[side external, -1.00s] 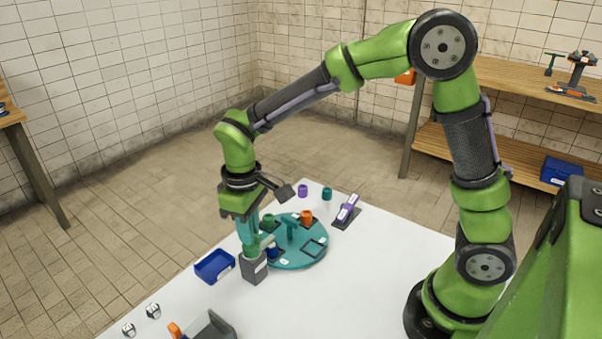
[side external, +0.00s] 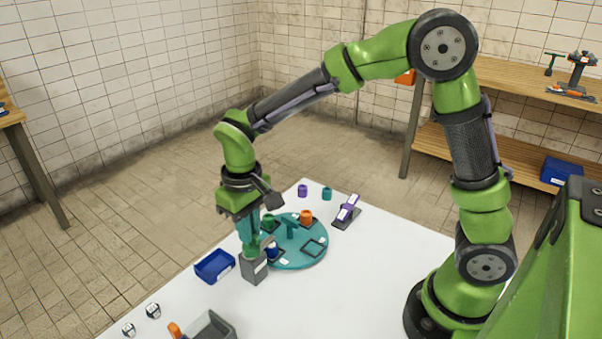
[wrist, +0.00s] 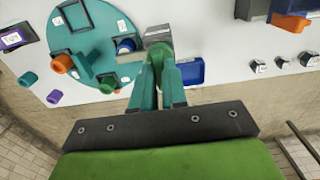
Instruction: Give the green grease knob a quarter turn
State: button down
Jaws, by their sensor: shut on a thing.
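The green grease knob (side external: 251,252) sits on top of a grey block (side external: 254,268) at the front left of the round teal plate. My gripper (side external: 249,243) points down over the block, with its teal fingers shut on the knob. In the wrist view my gripper (wrist: 158,85) has one finger on each side of the green knob (wrist: 157,58), and the grey block (wrist: 157,34) shows just beyond it. The fingers hide part of the knob, and I cannot tell its exact angle.
The teal turntable (side external: 300,262) with a handle and orange, green and blue pieces stands close beside the block. A blue bin (side external: 214,266) is to the left. A purple-topped rocker (side external: 346,209) is at the back right. The table's right front is clear.

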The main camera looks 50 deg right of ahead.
jog(key=c, duration=1.2)
grip_release()
jog(key=shift+o, duration=0.2)
notch_tip(320, 180, up, 17)
jog(key=shift+w, duration=0.1)
jog(key=s+d+f+m+t+y, duration=0.1)
jog(key=s+d+f+m+t, duration=0.1)
jog(key=s, duration=0.5)
jog(key=s+d+f+m+t+y, duration=0.1)
jog(key=s+d+f+m+t, duration=0.1)
jog(key=s+d+t, duration=0.3)
jog(key=s+d, duration=0.2)
jog(key=shift+s, duration=0.35)
